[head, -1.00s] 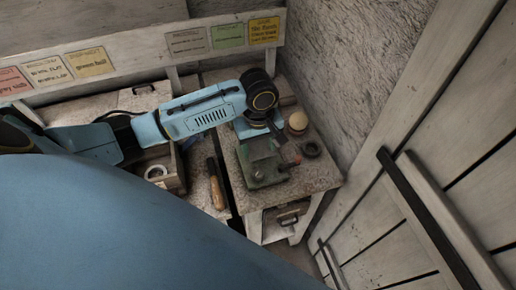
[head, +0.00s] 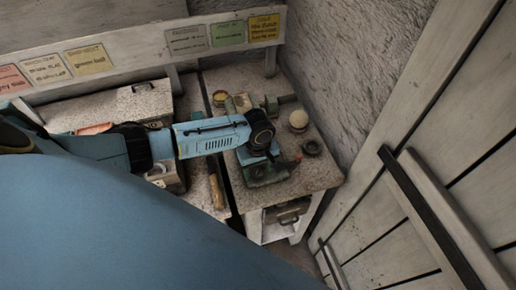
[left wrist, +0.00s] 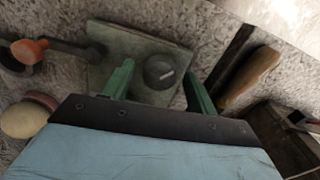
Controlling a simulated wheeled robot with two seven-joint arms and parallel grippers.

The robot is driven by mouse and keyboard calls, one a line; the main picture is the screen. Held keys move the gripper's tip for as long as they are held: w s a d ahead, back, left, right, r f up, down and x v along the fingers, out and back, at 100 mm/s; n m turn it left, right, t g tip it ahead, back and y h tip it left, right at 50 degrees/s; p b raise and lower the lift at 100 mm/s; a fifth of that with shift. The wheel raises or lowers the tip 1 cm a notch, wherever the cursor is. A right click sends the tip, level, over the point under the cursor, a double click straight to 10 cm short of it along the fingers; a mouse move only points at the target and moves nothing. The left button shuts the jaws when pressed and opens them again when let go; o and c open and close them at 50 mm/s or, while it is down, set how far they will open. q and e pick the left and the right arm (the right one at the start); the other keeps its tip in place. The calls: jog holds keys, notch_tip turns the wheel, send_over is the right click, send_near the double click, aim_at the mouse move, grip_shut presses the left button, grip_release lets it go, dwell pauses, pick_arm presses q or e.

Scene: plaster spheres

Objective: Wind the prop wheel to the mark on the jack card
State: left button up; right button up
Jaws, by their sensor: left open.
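A green metal block (head: 262,176) with a red-tipped lever (head: 297,160) stands on the right-hand bench. In the left wrist view its worn green plate (left wrist: 110,45) carries a dark round knob (left wrist: 160,72) with a pale mark on top, which looks like the prop wheel. My left gripper (left wrist: 158,78) is open, with one green finger on each side of the knob. I cannot tell whether they touch it. In the head view the left gripper (head: 262,162) is over the block and hides its top. Which card is the jack card I cannot read. My right gripper is not in view.
A pale ball (head: 298,119) and a dark ring (head: 312,147) lie right of the block. A wooden handle (head: 216,191) lies to its left. Several cards, among them a yellow one (head: 264,28), hang on the back rail. A plank door (head: 440,190) closes the right side.

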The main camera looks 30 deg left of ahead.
pick_arm(q)
jog(key=shift+c, duration=0.4)
jog(key=c, duration=0.9)
jog(key=shift+r+m+p, duration=0.1)
jog(key=shift+m+p, duration=1)
jog(key=shift+m, duration=0.1)
jog(key=m+p, duration=0.2)
jog(key=m, duration=0.1)
jog(key=shift+m, duration=0.4)
jog(key=m, duration=0.2)
jog(key=shift+m+p, duration=0.3)
jog(key=shift+p, duration=0.05)
jog(key=shift+m, duration=1.9)
